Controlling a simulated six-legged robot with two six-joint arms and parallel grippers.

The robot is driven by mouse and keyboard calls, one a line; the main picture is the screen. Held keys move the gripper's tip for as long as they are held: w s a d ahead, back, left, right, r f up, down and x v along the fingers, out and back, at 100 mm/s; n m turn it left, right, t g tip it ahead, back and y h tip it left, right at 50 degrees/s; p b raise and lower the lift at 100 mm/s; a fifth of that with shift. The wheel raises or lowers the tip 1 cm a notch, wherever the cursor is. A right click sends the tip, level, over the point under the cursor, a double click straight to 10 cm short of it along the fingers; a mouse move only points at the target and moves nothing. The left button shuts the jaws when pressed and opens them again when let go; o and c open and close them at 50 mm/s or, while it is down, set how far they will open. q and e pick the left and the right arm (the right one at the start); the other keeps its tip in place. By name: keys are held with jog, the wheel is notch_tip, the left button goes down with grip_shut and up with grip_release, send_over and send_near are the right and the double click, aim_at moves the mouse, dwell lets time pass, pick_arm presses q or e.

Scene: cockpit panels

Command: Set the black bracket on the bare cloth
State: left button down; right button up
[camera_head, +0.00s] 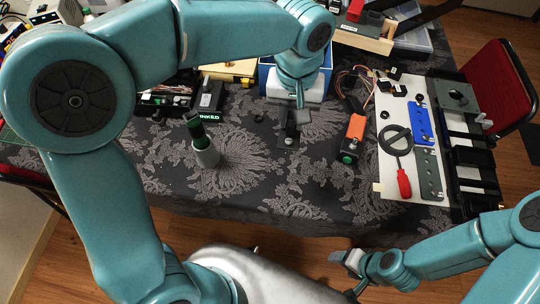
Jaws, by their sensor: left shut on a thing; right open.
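The black bracket (288,137) is a small dark angled piece over the patterned cloth (240,190), near the middle of the table. My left gripper (299,104) comes down from above and is shut on the bracket's upper part. The gripper body hides some of the grip. I cannot tell whether the bracket's base touches the cloth or hangs just above it. My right gripper (350,264) is open and empty in front of the table's near edge, low at the right of centre.
A grey cylinder with a dark green top (203,147) stands left of the bracket. A blue box (267,80) stands behind. The front cloth is clear.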

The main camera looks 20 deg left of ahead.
pick_arm(q)
notch_tip(320, 180, down, 15)
jog(key=shift+s+d+r+b, duration=0.1)
jog(key=shift+b, duration=0.5)
notch_tip(320, 180, down, 4)
jog(key=shift+r, duration=0.1)
jog(key=c, duration=1.4)
grip_release()
jog(key=shift+f+b, duration=0.2)
jog(key=shift+b, duration=0.15)
jog(key=o, duration=0.4)
jog(key=shift+o, duration=0.2)
jog(key=shift+r, duration=0.1)
